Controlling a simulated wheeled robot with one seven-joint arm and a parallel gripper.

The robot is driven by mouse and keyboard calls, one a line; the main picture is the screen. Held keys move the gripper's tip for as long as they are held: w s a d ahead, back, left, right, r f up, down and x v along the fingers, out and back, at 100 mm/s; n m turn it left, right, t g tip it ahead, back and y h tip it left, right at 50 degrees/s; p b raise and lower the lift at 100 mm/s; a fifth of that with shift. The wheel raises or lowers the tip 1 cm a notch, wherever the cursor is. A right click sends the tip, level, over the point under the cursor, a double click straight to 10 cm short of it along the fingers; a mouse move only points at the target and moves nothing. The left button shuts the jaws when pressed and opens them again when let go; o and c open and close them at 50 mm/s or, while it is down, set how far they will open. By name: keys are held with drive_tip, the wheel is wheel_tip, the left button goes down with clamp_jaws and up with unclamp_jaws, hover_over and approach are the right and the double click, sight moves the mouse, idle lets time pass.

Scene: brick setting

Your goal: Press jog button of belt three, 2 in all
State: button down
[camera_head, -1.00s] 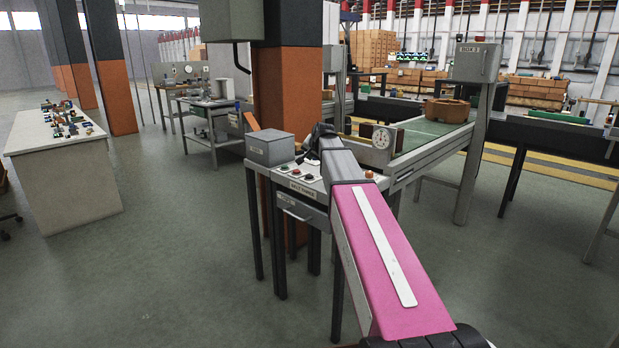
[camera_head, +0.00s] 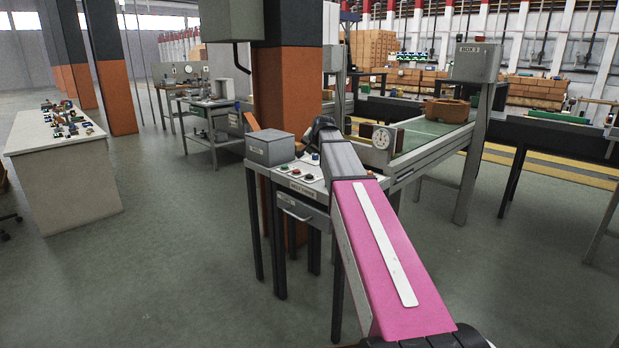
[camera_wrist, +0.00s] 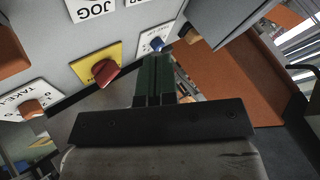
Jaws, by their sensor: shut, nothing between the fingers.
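The belt three panel (camera_head: 318,185) is a grey desk with a label on its front edge and several small buttons on its sloping top. In the wrist view a white JOG label (camera_wrist: 92,9) shows at the top edge; which button it belongs to cannot be told. Below it are a red knob (camera_wrist: 104,72) on a yellow plate and a blue button (camera_wrist: 157,43) on a white plate. My gripper (camera_wrist: 157,60) is shut and empty, its dark green fingertips close to the blue button; contact cannot be told. In the head view my wrist hides part of the panel.
An orange button (camera_wrist: 31,108) is beside a TAKE label. A grey box (camera_head: 270,149) stands at the panel's left, before an orange and black column (camera_head: 287,95). A dial gauge (camera_head: 381,138) and conveyor (camera_head: 430,140) are to the right.

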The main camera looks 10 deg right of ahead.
sight(311, 176)
drive_tip(key=shift+r, duration=0.65)
drive_tip(key=shift+f, duration=4.45)
drive_tip(key=shift+f, duration=0.1)
drive_tip(key=shift+f, duration=0.3)
